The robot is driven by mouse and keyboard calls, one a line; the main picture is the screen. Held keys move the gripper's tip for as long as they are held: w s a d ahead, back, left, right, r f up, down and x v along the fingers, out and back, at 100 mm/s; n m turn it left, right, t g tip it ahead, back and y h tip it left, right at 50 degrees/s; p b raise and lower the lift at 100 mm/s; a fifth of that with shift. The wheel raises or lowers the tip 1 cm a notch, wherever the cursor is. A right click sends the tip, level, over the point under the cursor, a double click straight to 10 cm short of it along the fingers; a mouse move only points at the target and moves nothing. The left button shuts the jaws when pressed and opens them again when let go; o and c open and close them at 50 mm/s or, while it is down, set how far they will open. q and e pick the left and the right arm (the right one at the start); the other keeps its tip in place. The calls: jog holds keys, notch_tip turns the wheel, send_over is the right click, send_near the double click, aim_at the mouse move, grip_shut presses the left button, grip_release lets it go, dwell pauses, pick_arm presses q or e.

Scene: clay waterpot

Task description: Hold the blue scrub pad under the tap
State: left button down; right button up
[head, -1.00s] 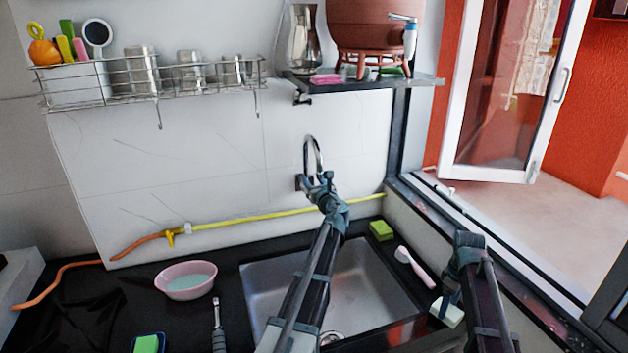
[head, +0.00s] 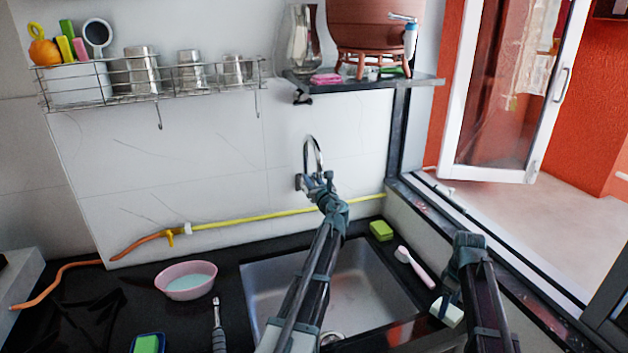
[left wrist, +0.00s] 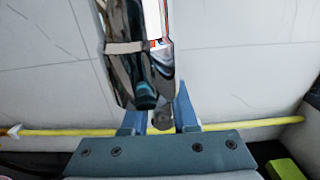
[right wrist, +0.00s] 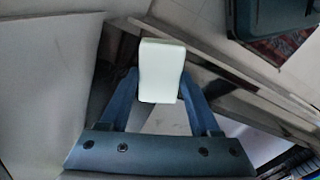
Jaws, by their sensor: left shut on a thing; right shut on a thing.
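My right gripper (right wrist: 160,95) is shut on a pale, whitish block (right wrist: 160,70). The block also shows in the head view (head: 450,313), low at the right of the sink. It looks pale rather than blue; I cannot tell whether it is the scrub pad. No water is visible.
The steel sink (head: 365,285) lies below the tap. A green sponge (head: 381,230) and a pink-handled brush (head: 415,268) lie on its right edge. A shelf (head: 430,80) juts out above; a yellow hose (head: 250,217) crosses the wall.

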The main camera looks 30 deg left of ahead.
dwell(0.6)
pick_arm(q)
jog(key=m, duration=0.1)
jog(key=w+d+m, duration=0.1)
jog(key=m, duration=0.1)
jog(key=shift+w+d+f+m, duration=0.1)
jog(key=shift+w+f+m, duration=0.1)
jog(key=shift+m, duration=0.1)
jog(key=c, duration=0.7)
grip_release()
jog(key=v, duration=1.2)
jog(key=shift+r, duration=0.25)
